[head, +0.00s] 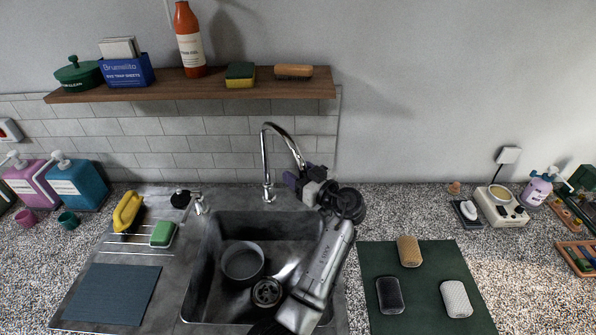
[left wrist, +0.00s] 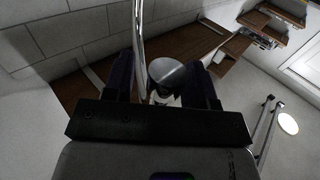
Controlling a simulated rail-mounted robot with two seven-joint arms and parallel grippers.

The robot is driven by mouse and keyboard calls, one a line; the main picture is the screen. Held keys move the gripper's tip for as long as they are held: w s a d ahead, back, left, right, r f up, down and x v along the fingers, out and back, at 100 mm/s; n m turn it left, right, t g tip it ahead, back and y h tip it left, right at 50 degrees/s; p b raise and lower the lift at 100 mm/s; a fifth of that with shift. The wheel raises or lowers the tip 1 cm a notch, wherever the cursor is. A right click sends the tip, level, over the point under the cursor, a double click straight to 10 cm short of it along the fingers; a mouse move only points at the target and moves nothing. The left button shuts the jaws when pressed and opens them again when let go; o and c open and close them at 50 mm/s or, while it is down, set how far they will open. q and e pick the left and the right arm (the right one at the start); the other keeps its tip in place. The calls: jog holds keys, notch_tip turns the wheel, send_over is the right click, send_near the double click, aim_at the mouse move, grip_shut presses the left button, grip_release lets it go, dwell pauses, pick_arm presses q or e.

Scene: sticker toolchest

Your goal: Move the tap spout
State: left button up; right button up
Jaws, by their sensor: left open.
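The chrome tap spout (head: 266,150) rises behind the sink and arches over to the right, its end coming down at my left gripper (head: 302,177). The gripper's dark fingers are open around or right beside the spout's end; the head view does not show contact. In the left wrist view, the chrome tube (left wrist: 138,45) runs down between the fingers of the left gripper (left wrist: 160,88), closer to the left finger. A round grey piece (left wrist: 166,72) also shows between them; I cannot tell what it is. My right gripper is not in view.
The sink (head: 200,270) holds a dark round pan (head: 243,262). A wooden shelf (head: 160,90) with a red bottle (head: 188,40) and sponge (head: 240,76) hangs above. A green mat (head: 425,285) with several brushes or sponges lies right. A small dispenser (head: 200,205) stands left of the tap.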

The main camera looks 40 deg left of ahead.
pick_arm(q)
grip_shut()
dwell(0.5)
